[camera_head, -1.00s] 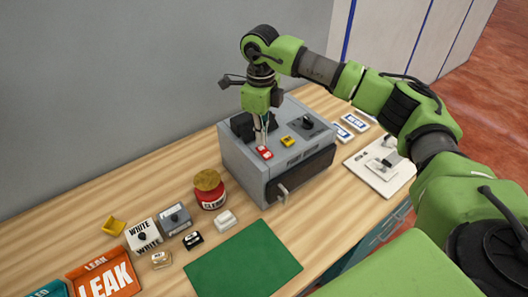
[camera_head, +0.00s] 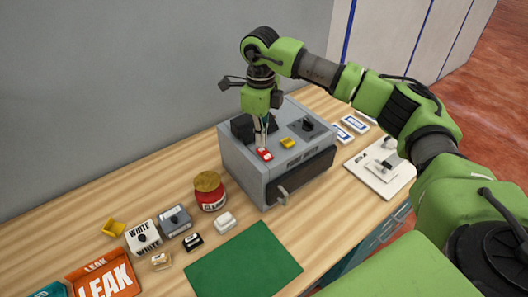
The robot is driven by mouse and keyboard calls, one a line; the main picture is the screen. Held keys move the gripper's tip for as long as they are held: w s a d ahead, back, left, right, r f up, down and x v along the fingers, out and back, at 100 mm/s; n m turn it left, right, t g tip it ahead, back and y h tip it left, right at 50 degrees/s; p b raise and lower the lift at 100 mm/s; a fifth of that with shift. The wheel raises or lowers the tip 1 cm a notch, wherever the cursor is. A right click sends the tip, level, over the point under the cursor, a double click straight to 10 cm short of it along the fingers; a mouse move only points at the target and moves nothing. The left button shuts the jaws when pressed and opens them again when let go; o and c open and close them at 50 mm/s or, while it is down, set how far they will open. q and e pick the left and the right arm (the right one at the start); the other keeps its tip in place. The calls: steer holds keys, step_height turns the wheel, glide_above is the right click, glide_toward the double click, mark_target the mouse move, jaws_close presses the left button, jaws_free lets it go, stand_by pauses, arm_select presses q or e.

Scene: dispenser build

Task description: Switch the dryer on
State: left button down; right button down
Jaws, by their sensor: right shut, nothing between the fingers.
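The dryer (camera_head: 243,172) is a grey box on the wooden table, with a dark front window and a handle low on its front. On its top are a red switch (camera_head: 265,154), a yellow piece (camera_head: 287,142) and a dark knob (camera_head: 308,124). My right gripper (camera_head: 262,143) is shut and empty, pointing down over the dryer top just behind the red switch. I cannot tell whether the fingertips touch the switch. My left gripper is not in view.
A red jar (camera_head: 209,191) with a brown lid stands left of the dryer. A green mat (camera_head: 243,264) lies in front. Small blocks, a yellow piece and an orange LEAK pack (camera_head: 103,281) lie at left. A white board (camera_head: 381,167) with fittings lies at right.

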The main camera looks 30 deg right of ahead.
mark_target(262, 150)
steer(key=shift+f+b, duration=0.8)
steer(key=shift+f, duration=0.35)
stand_by(0.6)
steer(key=shift+r+p, duration=2.15)
steer(key=shift+r, duration=1.4)
steer(key=shift+f, duration=0.1)
